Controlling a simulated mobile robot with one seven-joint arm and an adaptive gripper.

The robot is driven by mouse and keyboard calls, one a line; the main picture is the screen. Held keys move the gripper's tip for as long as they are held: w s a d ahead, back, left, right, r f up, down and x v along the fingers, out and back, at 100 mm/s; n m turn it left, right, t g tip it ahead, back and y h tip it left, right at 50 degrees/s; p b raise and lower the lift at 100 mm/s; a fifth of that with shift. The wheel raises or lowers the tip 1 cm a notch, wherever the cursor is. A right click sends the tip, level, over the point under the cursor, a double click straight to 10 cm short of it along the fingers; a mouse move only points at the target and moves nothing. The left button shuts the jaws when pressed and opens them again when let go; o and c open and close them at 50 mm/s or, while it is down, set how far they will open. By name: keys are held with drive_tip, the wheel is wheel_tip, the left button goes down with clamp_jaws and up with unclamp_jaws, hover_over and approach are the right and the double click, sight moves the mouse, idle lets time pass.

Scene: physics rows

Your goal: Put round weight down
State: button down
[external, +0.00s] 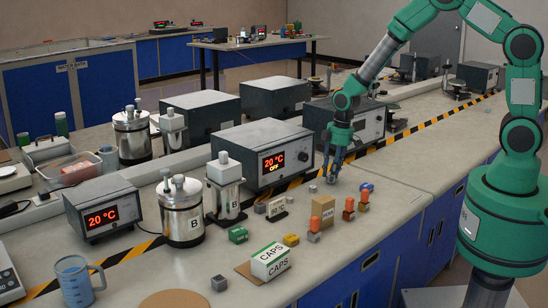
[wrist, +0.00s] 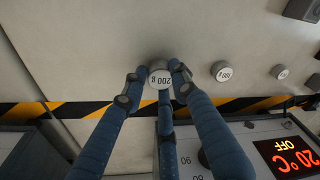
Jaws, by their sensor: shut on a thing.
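My gripper (external: 333,170) is at the bench top, in front of the grey controller box.
The controller (external: 265,153) showing 20 °C OFF stands behind left. A yellow-black stripe (external: 425,125) runs along the bench. A brown box (external: 322,211), orange-topped pieces (external: 348,208) and a CAPS box (external: 270,262) stand nearer the front. Bench (external: 405,195) to the right is clear.

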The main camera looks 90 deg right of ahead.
drive_tip(key=shift+f, duration=0.35)
drive_tip(key=c, duration=1.4)
unclamp_jaws()
drive_tip(key=shift+r, duration=0.15)
drive_tip(key=r, duration=0.4)
drive_tip(key=s+r+p, duration=0.1)
drive_tip(key=r, duration=0.3)
drive_tip(key=r+p, duration=0.1)
drive_tip(key=r, duration=0.3)
drive_tip(key=shift+s, duration=0.4)
